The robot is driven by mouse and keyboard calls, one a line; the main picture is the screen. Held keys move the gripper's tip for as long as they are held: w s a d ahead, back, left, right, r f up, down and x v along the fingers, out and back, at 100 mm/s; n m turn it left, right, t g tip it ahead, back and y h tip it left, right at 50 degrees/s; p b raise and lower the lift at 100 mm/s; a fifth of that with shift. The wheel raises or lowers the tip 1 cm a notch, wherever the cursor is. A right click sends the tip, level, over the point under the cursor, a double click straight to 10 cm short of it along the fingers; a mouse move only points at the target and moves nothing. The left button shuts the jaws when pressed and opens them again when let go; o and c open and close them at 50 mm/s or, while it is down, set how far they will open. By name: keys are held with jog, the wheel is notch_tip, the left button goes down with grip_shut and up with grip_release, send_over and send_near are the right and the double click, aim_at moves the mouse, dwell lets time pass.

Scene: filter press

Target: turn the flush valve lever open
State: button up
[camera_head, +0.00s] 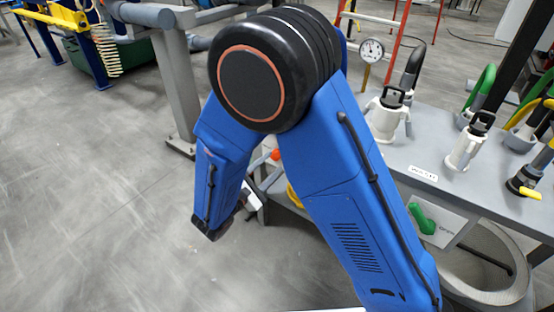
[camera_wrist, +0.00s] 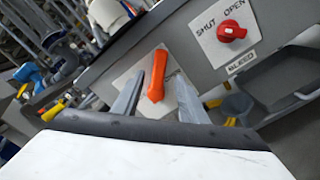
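An orange lever (camera_wrist: 156,77) stands out from a pale plate on the grey panel in the wrist view. I cannot read a label beside it, so I cannot confirm that it is the flush valve lever. My gripper (camera_wrist: 161,76) is open, with one grey finger on each side of the orange lever. Gaps show between the lever and the fingers. In the head view my blue arm hides most of this place. A small orange part (camera_head: 276,154) shows there beside the arm.
A red knob (camera_wrist: 231,31) on a plate marked SHUT and OPEN, with a BLEED label, is right of the lever. A dark grey tray (camera_wrist: 290,83) lies below it. A green handle (camera_head: 421,218) is on the panel in the head view. Open floor (camera_head: 100,190) lies at left.

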jog(key=v, duration=1.1)
jog(key=shift+s+a, duration=0.1)
jog(key=s+d+r+m+g, duration=0.1)
jog(key=d+r+m+g, duration=0.2)
jog(key=d, duration=0.5)
jog(key=d+r+m+g, duration=0.25)
jog(key=d+g, duration=0.25)
jog(key=d, duration=0.4)
jog(key=s+d+r+m+g, duration=0.1)
jog(key=d+m+g, duration=0.2)
jog(key=d, duration=0.5)
jog(key=s+d+r+m+y, duration=0.3)
jog(key=s+d+m+y, duration=0.2)
jog(key=s, duration=0.2)
jog(key=s+d+r+m+t+y, duration=0.1)
jog(key=s+d+r+m+y, duration=0.3)
jog(key=s+d+m+y, duration=0.1)
jog(key=shift+s+d+m+t+y, duration=0.2)
jog(key=shift+s+m+t+y, duration=0.25)
jog(key=shift+s, duration=0.95)
jog(key=shift+r, duration=0.15)
